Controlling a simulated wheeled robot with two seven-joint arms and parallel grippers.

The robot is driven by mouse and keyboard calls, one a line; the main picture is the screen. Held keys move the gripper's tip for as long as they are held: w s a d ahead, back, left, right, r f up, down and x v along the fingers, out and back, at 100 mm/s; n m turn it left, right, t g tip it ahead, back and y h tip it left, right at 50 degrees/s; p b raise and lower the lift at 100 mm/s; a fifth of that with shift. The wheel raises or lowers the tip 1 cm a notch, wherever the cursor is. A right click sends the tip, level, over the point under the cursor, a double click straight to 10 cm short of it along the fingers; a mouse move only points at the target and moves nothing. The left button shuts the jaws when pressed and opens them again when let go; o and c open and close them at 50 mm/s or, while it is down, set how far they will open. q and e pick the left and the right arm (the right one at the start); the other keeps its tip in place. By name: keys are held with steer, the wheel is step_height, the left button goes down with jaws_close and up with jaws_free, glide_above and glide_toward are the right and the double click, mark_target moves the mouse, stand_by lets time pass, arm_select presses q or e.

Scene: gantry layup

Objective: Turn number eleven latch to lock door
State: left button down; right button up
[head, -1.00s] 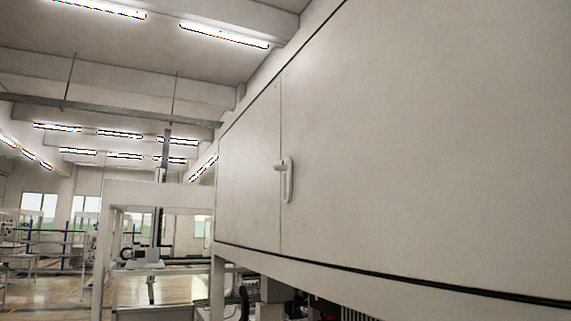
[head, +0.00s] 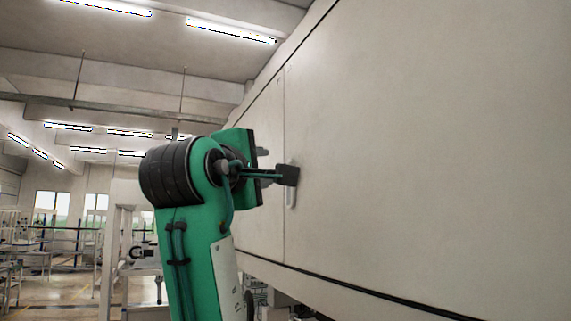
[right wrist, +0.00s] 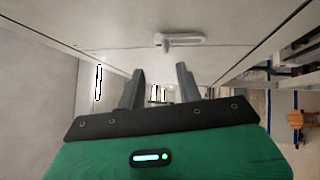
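The latch (head: 291,192) is a small white handle on the pale cabinet door (head: 258,160), by the vertical door seam. My right gripper (head: 288,175) overlaps the upper part of the latch in the head view and hides it. In the right wrist view, the latch (right wrist: 185,40) lies beyond the fingertips, with a short stub at its left end. The two dark fingers of my right gripper (right wrist: 160,72) are spread apart with nothing between them, and they look clear of the latch. No number is legible. My left gripper is not in view.
The large flat cabinet panel (head: 430,140) fills the right side of the head view. A dark-edged beam (head: 380,295) runs below it. A pale frame (head: 123,250) and workbenches stand farther back on the left.

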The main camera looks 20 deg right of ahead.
steer(key=shift+p+x, duration=3.4)
steer(key=shift+x, duration=2.95)
jaws_close()
